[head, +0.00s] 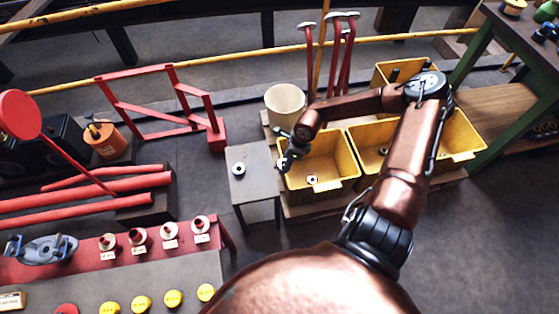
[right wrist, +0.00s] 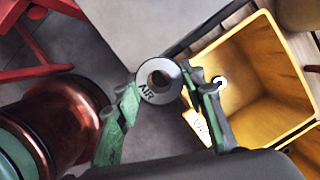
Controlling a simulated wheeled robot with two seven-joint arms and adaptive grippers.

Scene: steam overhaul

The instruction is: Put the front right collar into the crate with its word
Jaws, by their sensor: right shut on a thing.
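My right gripper (head: 285,160) is at the left rim of the left front yellow crate (head: 352,150). In the right wrist view, its green fingers (right wrist: 160,92) are shut on a pale grey collar (right wrist: 146,74) marked AIR. That crate (right wrist: 292,75) lies just right of the fingers, with one collar (right wrist: 219,83) inside. The same inside collar shows on the crate floor in the head view (head: 312,180). A white label (right wrist: 197,126) is on the crate's side, its word not clearly readable. Another collar (head: 238,169) lies on the small grey table (head: 258,182). My left gripper is out of view.
More yellow crates (head: 460,138) stand to the right. A cream bucket (head: 285,101) and red-handled tools (head: 346,60) are behind the crates. A red frame (head: 140,70) stands at the back left.

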